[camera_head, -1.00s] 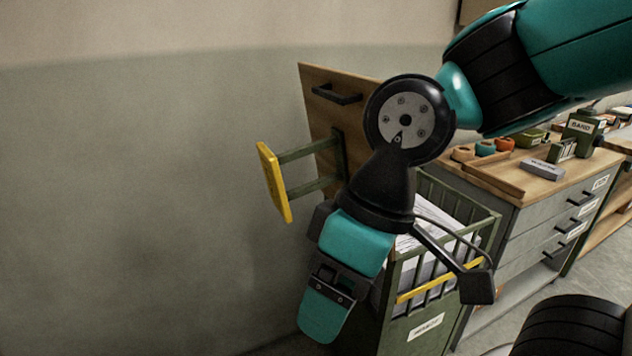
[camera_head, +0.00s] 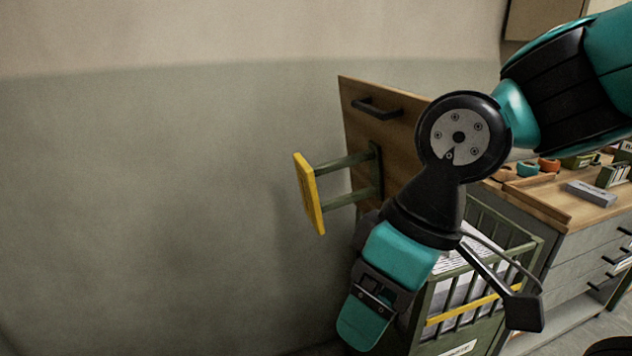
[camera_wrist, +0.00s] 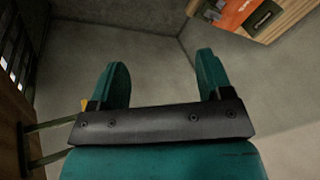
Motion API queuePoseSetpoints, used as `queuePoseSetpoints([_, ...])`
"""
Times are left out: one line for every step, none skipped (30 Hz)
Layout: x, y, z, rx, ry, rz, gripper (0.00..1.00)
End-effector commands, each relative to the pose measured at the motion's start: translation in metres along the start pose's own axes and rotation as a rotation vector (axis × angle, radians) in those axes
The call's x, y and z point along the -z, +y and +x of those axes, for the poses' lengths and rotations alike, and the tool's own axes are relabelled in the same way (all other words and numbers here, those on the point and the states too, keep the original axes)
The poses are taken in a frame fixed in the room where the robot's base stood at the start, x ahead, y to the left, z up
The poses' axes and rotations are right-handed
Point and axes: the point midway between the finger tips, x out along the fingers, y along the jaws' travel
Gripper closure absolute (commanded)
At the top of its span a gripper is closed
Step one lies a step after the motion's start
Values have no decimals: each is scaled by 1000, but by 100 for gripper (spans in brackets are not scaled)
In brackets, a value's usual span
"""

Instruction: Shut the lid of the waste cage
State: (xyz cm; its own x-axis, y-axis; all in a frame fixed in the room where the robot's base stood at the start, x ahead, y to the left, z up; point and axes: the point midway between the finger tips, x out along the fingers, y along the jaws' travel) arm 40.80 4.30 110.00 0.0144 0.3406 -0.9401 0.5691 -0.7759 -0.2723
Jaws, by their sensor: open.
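The waste cage (camera_head: 490,322) is a green barred bin with a yellow strip on its front and papers (camera_head: 455,285) inside. Its wooden lid (camera_head: 400,130) stands raised, with a black handle near its top edge. Green rods on the lid carry a yellow plate (camera_head: 308,193) out to the left. My gripper (camera_head: 364,318) points down at the cage's left side and hides part of it. In the wrist view my gripper (camera_wrist: 162,82) is open with nothing between its fingers. The lid (camera_wrist: 12,135) and its rods (camera_wrist: 48,127) show at the left there, apart from the fingers.
A wall (camera_head: 180,200) stands behind the raised lid. A drawer cabinet (camera_head: 580,245) with a wooden top, small bowls and a grey block (camera_head: 592,193) stands right of the cage. Bare floor (camera_wrist: 165,60) lies below the gripper; an orange item (camera_wrist: 235,12) shows beyond.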

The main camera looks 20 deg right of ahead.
Motion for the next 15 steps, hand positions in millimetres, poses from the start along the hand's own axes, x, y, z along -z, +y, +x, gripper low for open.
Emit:
queuePoseSetpoints([11,6,-10,-30,0,15,39])
queuePoseSetpoints([20,12,-17,-58,3,29,46])
queuePoseSetpoints([35,22,-27,-106,6,55,55])
queuePoseSetpoints([48,32,-36,-150,10,78,62])
queuePoseSetpoints([63,42,-46,-200,15,105,69])
queuePoseSetpoints([84,56,-61,-273,26,144,78])
queuePoseSetpoints([100,67,-72,-330,34,175,85])
queuePoseSetpoints([116,77,-83,-389,44,208,92])
queuePoseSetpoints([136,89,-98,-466,59,252,100])
queuePoseSetpoints([150,97,-109,-522,71,286,100])
queuePoseSetpoints([163,104,-120,-577,84,319,100])
queuePoseSetpoints([178,112,-134,-646,102,362,100])
queuePoseSetpoints([189,116,-143,-693,116,392,100])
queuePoseSetpoints([198,120,-152,-738,130,422,100])
queuePoseSetpoints([208,123,-162,-791,146,457,100])
